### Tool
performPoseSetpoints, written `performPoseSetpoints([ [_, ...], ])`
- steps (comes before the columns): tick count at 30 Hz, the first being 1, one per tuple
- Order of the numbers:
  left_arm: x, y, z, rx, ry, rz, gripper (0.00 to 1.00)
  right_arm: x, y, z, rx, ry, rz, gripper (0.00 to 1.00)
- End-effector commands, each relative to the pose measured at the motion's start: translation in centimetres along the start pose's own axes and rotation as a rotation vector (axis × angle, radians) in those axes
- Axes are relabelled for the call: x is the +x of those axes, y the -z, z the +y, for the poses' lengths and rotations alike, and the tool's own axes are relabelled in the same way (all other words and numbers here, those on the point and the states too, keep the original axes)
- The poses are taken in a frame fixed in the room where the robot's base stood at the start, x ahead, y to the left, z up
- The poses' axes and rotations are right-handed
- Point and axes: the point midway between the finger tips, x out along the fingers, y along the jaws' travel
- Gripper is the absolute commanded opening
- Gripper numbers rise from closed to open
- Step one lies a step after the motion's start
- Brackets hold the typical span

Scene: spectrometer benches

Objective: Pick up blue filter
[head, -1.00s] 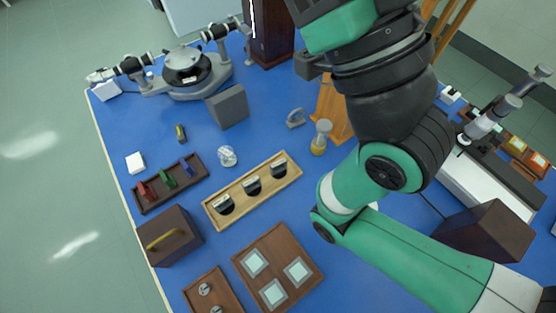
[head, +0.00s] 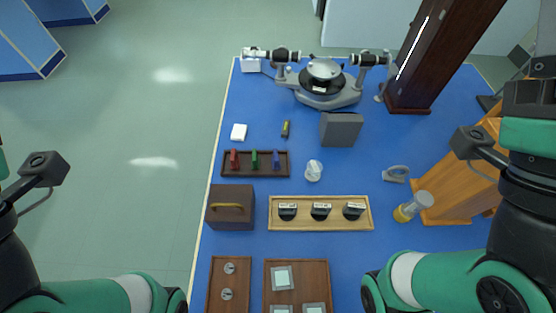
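The blue filter (head: 276,159) stands upright at the right end of a small dark wooden rack (head: 254,173). A green filter (head: 254,160) and a red filter (head: 234,159) stand left of it in the same rack. Nothing touches or covers the blue filter. My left arm enters at the left and lower left edge, and my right arm at the right edge. Both arms are well apart from the rack. The fingers of neither gripper show.
A brown box with a brass handle (head: 231,208) stands just in front of the rack. A light wooden tray (head: 363,226) holds round black pieces. A glass piece (head: 313,170), yellow-black item (head: 285,128) and grey block (head: 341,130) are nearby. A spectrometer (head: 322,82) stands behind.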

Motion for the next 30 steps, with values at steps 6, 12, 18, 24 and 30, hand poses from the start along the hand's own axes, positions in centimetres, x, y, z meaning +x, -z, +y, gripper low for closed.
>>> performPoseSetpoints([
  [6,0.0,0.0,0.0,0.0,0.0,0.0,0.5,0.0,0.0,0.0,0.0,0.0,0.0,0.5],
  [12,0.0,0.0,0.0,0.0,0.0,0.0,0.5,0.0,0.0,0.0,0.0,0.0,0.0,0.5],
  [18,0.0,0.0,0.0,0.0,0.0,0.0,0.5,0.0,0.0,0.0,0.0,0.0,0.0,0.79],
  [24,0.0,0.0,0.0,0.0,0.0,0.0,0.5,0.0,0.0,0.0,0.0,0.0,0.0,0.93],
  [30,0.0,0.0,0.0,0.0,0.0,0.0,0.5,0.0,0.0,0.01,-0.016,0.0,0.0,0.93],
])
